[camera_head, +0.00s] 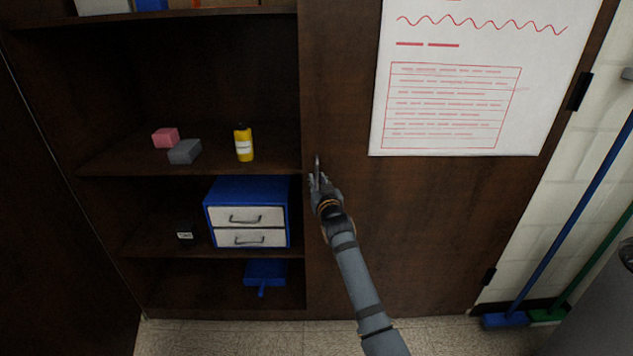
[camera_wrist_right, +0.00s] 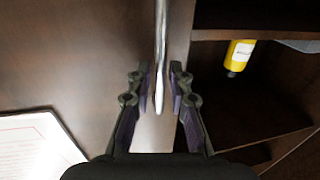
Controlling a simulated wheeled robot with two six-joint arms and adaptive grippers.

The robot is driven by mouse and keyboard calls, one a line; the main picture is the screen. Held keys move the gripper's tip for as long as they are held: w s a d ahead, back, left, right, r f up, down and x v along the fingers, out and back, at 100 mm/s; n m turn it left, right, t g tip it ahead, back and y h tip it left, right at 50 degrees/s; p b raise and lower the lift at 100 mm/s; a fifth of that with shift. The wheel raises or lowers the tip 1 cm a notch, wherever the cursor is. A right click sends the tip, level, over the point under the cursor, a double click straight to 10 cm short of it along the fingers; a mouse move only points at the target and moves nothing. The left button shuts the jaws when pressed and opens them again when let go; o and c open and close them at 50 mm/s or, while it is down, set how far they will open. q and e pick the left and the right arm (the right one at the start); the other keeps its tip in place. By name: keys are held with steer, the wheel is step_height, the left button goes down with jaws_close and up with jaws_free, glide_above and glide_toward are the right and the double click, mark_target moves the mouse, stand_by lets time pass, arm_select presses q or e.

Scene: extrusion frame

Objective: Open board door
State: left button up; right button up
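The dark brown board door (camera_head: 430,215) fills the right half of the cabinet front and appears closed. A slim metal handle (camera_head: 317,162) stands near its left edge. My right gripper (camera_head: 322,184) is at the handle and covers its lower part in the head view. In the right wrist view, the handle (camera_wrist_right: 161,45) runs down between the two fingers of my right gripper (camera_wrist_right: 160,75). The fingers are open, with a gap on both sides of the handle. My left gripper is not in view.
Open shelves left of the door hold a yellow bottle (camera_head: 244,144), pink (camera_head: 165,138) and grey (camera_head: 185,152) blocks, and a blue drawer box (camera_head: 248,190). A poster (camera_head: 455,85) is on the door. Blue (camera_head: 505,320) and green brooms stand at the right wall.

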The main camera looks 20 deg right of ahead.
steer(key=shift+w, duration=0.65)
steer(key=shift+c, duration=0.2)
jaws_close()
steer(key=shift+s, duration=0.1)
